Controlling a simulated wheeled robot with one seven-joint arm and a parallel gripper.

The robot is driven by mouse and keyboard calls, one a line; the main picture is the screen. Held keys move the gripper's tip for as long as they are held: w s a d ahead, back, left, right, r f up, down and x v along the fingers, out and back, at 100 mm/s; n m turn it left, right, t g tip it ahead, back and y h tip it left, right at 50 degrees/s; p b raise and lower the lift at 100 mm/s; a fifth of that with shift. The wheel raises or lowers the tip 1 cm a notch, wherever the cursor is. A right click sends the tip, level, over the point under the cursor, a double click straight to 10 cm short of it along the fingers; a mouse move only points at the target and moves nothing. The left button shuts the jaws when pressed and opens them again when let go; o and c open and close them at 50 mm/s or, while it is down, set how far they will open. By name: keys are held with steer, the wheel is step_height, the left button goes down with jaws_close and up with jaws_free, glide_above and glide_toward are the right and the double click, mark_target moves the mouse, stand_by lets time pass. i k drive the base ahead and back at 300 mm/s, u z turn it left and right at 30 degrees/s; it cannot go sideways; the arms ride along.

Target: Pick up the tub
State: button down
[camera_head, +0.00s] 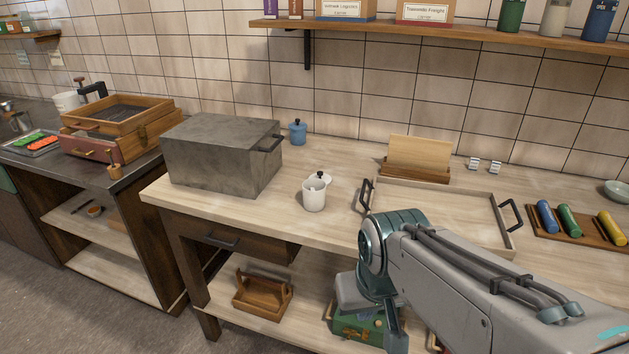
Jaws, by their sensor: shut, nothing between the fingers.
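A small white tub (314,194) stands upright on the wooden counter, right of the grey box. A pale lid with a black knob (320,177) shows at its top, and I cannot tell how it sits. A similar blue lidded tub (298,132) stands farther back, by the wall. The task does not say which tub is meant. My gripper (380,312) hangs at the end of my arm, low in front of the counter edge. It is shut and apart from both tubs. Its fingertips are hard to make out.
A big grey box (222,153) with a dark handle stands left of the tubs. A wooden tray (490,238) with black handles lies to the right. A shelf (450,32) runs above. A wooden caddy (263,293) and green case (355,327) are below.

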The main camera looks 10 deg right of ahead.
mark_target(313, 200)
steer(key=i, duration=0.4)
steer(key=u, duration=1.3)
steer(key=i, duration=0.55)
steer(key=z, duration=2.2)
